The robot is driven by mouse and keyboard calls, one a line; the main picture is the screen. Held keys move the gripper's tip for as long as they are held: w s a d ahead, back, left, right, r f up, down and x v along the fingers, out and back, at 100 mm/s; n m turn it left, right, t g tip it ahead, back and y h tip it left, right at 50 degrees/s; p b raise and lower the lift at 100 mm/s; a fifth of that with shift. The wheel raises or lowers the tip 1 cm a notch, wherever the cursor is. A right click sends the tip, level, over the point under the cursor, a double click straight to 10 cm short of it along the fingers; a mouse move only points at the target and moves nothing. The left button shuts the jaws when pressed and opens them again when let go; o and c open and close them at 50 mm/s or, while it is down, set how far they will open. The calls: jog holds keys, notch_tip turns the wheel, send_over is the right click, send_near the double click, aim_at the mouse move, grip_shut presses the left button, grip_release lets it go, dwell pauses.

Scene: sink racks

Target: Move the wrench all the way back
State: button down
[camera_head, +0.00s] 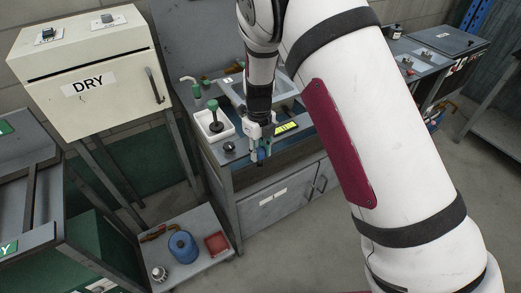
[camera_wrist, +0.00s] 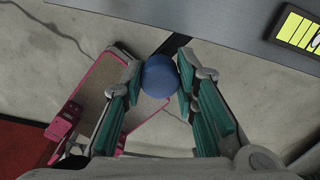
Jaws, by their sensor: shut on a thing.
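My gripper (camera_head: 259,148) is in front of the sink counter's front edge, pointing down. In the wrist view my gripper (camera_wrist: 160,85) has its green-padded fingers closed on the two sides of a blue rounded object (camera_wrist: 159,77). Only the end of this object shows, so I cannot tell whether it is part of the wrench. In the head view a bit of blue (camera_head: 262,156) shows at the fingertips. No clear wrench shape shows in either view. A small orange-brown tool (camera_head: 153,233) lies on the low shelf, too small to identify.
The sink counter (camera_head: 228,147) holds a white tray (camera_head: 214,127) with a green-topped item, and a yellow label (camera_head: 287,128). A cabinet marked DRY (camera_head: 90,75) stands left.

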jog(key=c, duration=1.3)
grip_release()
jog(key=shift+a, duration=0.4)
jog(key=shift+d, duration=0.1)
jog(key=shift+r, duration=0.15)
notch_tip(320, 180, up, 12)
jog(key=shift+f, duration=0.1)
